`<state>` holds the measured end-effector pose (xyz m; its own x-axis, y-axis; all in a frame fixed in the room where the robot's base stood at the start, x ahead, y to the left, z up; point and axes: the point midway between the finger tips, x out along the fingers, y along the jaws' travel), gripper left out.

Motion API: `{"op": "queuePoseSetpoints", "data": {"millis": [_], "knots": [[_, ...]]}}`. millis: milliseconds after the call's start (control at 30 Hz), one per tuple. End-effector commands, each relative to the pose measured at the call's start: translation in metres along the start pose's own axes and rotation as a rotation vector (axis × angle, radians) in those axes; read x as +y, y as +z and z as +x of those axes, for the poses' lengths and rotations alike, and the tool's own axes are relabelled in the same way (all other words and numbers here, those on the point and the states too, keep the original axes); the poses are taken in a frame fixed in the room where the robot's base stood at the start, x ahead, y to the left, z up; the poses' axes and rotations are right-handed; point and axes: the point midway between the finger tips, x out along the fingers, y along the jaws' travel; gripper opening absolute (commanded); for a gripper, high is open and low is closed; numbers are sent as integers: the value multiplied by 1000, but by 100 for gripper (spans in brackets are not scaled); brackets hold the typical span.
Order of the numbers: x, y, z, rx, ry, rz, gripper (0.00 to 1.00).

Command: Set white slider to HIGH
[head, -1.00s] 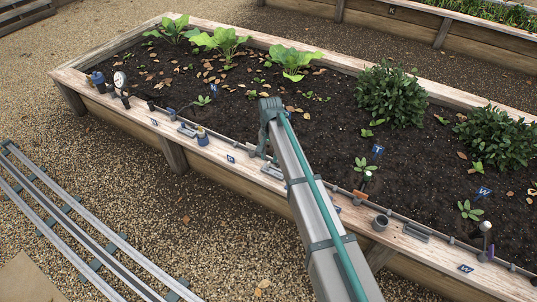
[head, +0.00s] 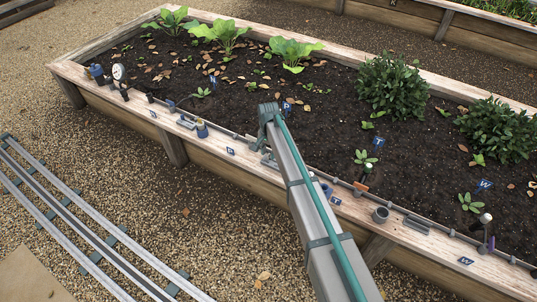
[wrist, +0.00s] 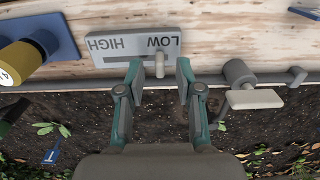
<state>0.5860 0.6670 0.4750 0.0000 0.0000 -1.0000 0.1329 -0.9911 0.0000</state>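The white slider is a pale knob (wrist: 159,65) on a grey plate (wrist: 120,59) marked LOW and HIGH, upside down in the wrist view. The knob stands at the LOW end of the slot, at the right there; HIGH is at the left. My gripper (wrist: 159,72) is open, with one teal-padded finger on each side of the knob and visible gaps between. In the head view, my gripper (head: 265,145) is over the bed's front board, and my arm hides most of the plate.
In the wrist view, a yellow cylinder (wrist: 18,62) on a blue base stands left of the plate, and a grey valve with a cream bar (wrist: 254,98) stands to the right. A grey pipe (wrist: 70,84) runs along the board (wrist: 220,20). Dark soil with seedlings lies beyond.

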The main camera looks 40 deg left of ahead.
Motion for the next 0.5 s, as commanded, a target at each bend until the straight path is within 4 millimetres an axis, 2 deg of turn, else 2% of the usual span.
{"op": "queuePoseSetpoints", "data": {"millis": [133, 433, 467, 500], "knots": [[0, 0, 10, 0, 0, 0, 35], [0, 0, 12, 0, 0, 0, 35], [0, 0, 12, 0, 0, 0, 34], [0, 0, 12, 0, 0, 0, 27]]}}
